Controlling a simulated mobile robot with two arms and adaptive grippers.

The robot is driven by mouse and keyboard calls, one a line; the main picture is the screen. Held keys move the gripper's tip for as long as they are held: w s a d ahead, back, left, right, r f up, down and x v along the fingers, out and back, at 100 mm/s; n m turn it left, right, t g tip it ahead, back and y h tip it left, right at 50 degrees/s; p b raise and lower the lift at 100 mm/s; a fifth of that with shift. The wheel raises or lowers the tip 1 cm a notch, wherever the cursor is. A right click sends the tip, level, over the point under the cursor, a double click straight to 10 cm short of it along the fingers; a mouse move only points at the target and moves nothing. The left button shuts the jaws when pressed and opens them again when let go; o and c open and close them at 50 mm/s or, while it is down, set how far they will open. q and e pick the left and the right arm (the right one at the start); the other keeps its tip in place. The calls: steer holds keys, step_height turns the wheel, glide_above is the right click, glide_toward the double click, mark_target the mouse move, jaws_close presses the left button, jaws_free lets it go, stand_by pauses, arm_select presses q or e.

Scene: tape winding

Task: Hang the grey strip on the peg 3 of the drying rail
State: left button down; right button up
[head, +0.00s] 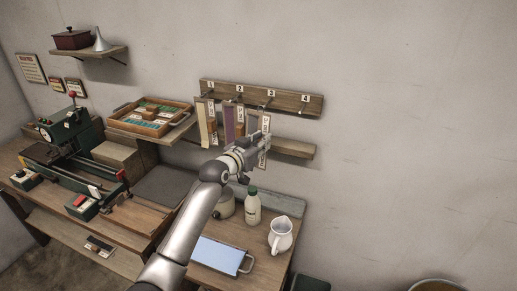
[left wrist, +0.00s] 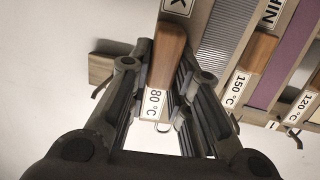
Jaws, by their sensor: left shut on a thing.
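The drying rail (head: 313,104) is on the wall, with pegs numbered 1 to 4. My left gripper (left wrist: 160,92) is shut on the wooden handle of the grey strip (left wrist: 216,42), between its two fingers. The strip's 80 °C tag (left wrist: 154,104) shows between the fingers. In the head view the grey strip (head: 264,157) is upright below peg 3, largely covered by my gripper (head: 261,143). I cannot tell whether its top is on the peg. A purple strip (head: 229,122) hangs at peg 2 and a beige strip (head: 202,125) at peg 1. My right gripper is not in view.
A narrow shelf (head: 295,149) runs below the rail. A tray with coloured pieces (head: 150,117) stands on a shelf to the left. On the bench below are a bottle (head: 253,207), a white jug (head: 281,235) and a blue-topped tray (head: 221,256). The wall beyond peg 4 is clear.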

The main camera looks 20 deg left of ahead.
arm_select(q)
steer(key=b+x, duration=0.2)
steer(key=x, duration=0.1)
steer(key=b+x, duration=0.2)
steer(key=shift+w+a, duration=0.1)
steer(key=shift+a, duration=0.3)
steer(key=shift+f, duration=0.1)
stand_by(0.6)
steer(key=c, duration=1.3)
jaws_free()
steer(key=shift+o, duration=0.2)
